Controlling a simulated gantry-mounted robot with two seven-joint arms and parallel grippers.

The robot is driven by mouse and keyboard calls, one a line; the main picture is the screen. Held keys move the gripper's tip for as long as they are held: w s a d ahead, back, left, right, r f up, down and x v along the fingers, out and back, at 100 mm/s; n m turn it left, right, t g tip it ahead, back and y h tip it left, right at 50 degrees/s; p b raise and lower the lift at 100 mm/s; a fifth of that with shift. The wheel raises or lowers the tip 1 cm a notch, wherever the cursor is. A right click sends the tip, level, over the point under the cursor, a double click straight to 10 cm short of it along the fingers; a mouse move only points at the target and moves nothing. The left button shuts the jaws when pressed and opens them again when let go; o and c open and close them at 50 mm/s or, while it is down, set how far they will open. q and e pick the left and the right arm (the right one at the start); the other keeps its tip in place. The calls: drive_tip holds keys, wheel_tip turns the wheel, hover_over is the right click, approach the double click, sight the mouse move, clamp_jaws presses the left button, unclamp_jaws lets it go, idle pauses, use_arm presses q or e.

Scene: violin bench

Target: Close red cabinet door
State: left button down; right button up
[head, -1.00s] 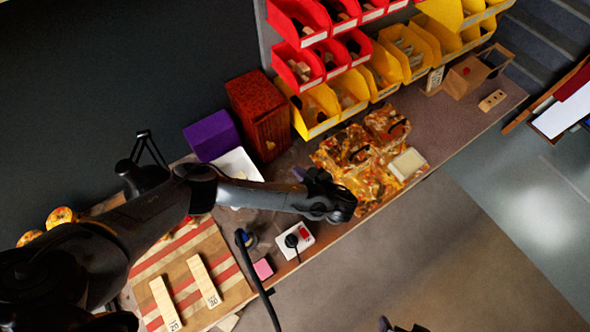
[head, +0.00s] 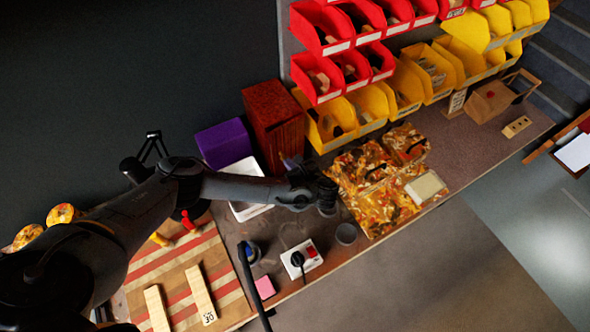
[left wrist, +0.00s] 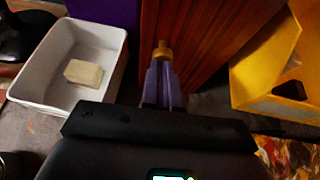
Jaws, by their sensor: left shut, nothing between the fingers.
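My left gripper (head: 291,163) is in front of the cabinet. In the left wrist view its bluish fingers (left wrist: 162,82) are together and empty, pointing at the knob, and their tips appear close to it. I cannot tell whether they touch it, or how far the door stands open. My right gripper is not in view.
A purple box (head: 221,144) and a white tray (head: 240,209) with a pale block (left wrist: 84,73) stand left of the cabinet. Yellow bins (head: 327,128) stand close on its right. A patterned cloth-like pile (head: 375,195) lies at the right front.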

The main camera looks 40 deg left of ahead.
use_arm(q)
drive_tip(key=shift+a, duration=0.1)
idle(0.3)
drive_tip(key=a+p, duration=0.1)
drive_tip(key=p, duration=0.1)
drive_tip(key=m+t+p, duration=0.1)
drive_tip(key=shift+s+a+r+h+p, duration=0.2)
drive_tip(key=shift+a+r+h+p, duration=0.1)
drive_tip(key=shift+a+r+p, duration=0.1)
drive_tip(key=shift+a+f+m+t, duration=0.15)
drive_tip(key=shift+m+t, duration=0.25)
drive_tip(key=shift+f, duration=0.25)
drive_tip(key=shift+s, duration=0.1)
